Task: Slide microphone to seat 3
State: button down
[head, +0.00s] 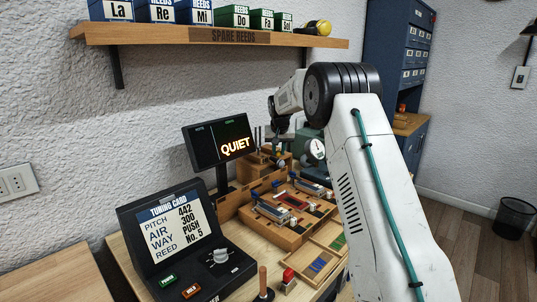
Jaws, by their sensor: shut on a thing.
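My gripper (280,141) is at the back of the workbench, small and partly hidden in the picture, pointing down just right of the display. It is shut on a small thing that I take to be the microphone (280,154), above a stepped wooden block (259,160). The fine shape of the microphone and its contact with the block are too small to tell. I cannot read any seat numbers, so I cannot tell which seat it is at.
A display reading QUIET (221,142) stands close left of my gripper. A green device with a round gauge (316,149) is close right. A wooden tray with reed parts (290,213) lies in front. The tuning card console (178,240) is front left. A shelf (213,35) hangs above.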

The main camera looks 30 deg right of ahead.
jog(key=shift+w+d, duration=0.2)
jog(key=shift+d, duration=0.4)
jog(key=c, duration=1.5)
grip_release()
jog(key=shift+d, duration=0.1)
jog(key=shift+o, duration=1.2)
jog(key=shift+d, duration=0.15)
jog(key=shift+a, duration=0.25)
jog(key=shift+r, duration=0.35)
jog(key=v, duration=0.7)
jog(key=shift+s, duration=0.15)
